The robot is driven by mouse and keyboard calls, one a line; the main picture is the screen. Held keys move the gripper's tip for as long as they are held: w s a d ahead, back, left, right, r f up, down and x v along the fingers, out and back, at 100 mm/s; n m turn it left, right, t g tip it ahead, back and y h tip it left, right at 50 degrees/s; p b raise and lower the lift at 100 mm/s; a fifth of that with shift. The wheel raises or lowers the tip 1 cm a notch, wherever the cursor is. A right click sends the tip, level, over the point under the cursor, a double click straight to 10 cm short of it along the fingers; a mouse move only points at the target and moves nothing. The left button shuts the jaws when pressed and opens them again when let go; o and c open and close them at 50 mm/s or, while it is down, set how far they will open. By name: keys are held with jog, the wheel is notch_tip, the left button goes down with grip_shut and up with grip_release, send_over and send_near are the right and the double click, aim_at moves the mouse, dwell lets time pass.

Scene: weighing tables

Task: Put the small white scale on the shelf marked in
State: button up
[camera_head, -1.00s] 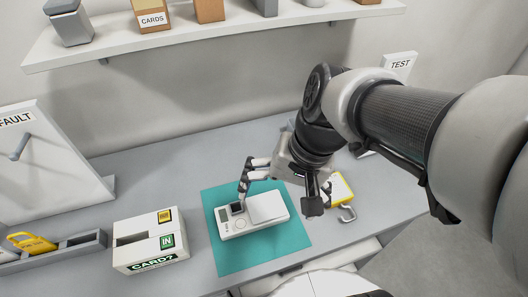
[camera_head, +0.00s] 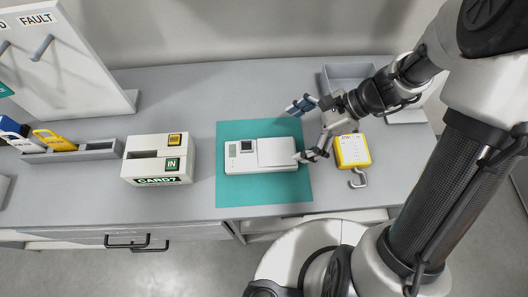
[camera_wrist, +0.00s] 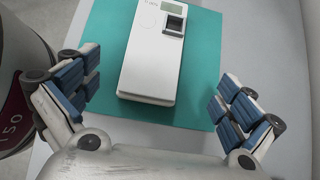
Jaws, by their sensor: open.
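The small white scale (camera_head: 276,152) lies flat on a teal mat (camera_head: 263,196) on the grey table. It has a small display and a dark square at its left end. My gripper (camera_head: 302,131) is open and empty at the scale's right end. In the wrist view the scale (camera_wrist: 150,60) lies ahead between the spread fingers, with a gap on each side. No shelf marked in is clear to me; a white slotted box (camera_head: 140,166) with a green IN label stands left of the mat.
A yellow device (camera_head: 353,150) with a grey hook lies right of the mat, close to my gripper. A grey open bin (camera_head: 347,72) stands behind it. A grey tray (camera_head: 95,150) with yellow and blue tools and a FAULT board (camera_head: 75,75) are at left.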

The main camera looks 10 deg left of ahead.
aim_at(264, 152)
jog(key=b+x, duration=0.2)
jog(key=x, duration=0.4)
jog(key=shift+a+f, duration=0.2)
jog(key=shift+f, duration=0.1)
jog(key=b+x, duration=0.2)
jog(key=x, duration=0.3)
jog(key=shift+s+a+b, duration=0.15)
jog(key=shift+s+b, duration=0.2)
jog(key=shift+b, duration=0.05)
jog(key=shift+r, duration=0.1)
jog(key=shift+c, duration=0.2)
jog(key=c, duration=1.4)
jog(key=shift+r, duration=0.1)
jog(key=shift+c, duration=0.2)
